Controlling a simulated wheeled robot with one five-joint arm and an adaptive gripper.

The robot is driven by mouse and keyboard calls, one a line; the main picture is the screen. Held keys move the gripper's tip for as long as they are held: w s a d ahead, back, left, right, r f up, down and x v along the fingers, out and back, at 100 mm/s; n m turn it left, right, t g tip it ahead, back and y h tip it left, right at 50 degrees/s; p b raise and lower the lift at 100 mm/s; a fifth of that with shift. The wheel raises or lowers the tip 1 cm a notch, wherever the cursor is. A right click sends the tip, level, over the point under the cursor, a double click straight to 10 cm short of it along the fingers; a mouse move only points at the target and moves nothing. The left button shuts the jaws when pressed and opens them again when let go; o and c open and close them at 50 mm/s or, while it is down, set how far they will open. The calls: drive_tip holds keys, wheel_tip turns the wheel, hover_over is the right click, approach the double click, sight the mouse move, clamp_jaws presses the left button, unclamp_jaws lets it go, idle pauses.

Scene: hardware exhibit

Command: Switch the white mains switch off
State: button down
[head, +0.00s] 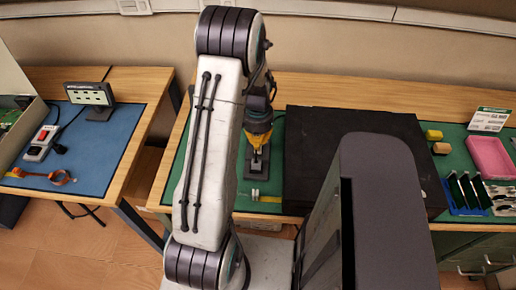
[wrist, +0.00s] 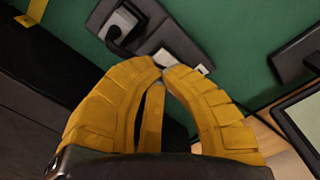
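My gripper (wrist: 164,65) has its yellow fingers drawn together at the tips, with nothing seen held between them. A dark unit (wrist: 151,41) lies on the green mat beyond the tips, carrying a pale socket with a black plug (wrist: 118,26). A small white part (wrist: 165,57), perhaps the white mains switch, shows right at the fingertips, which partly hide it. I cannot tell whether they touch or which way it is set. In the head view my gripper (head: 258,138) points down just above the dark unit (head: 257,162), and no switch detail is clear.
A large black block (head: 305,150) stands right of my gripper. A power strip with a red switch (head: 41,142) lies on the left table's blue mat (head: 100,155). A pink tray (head: 490,157) is far right. A dark stand (wrist: 297,50) is right in the wrist view.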

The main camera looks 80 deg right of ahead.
sight(258, 152)
drive_tip(key=shift+f+b, duration=1.6)
drive_tip(key=shift+f, duration=0.2)
idle(0.9)
drive_tip(key=shift+r, duration=0.1)
drive_tip(key=shift+r+p, duration=2.35)
drive_tip(key=shift+r, duration=1.1)
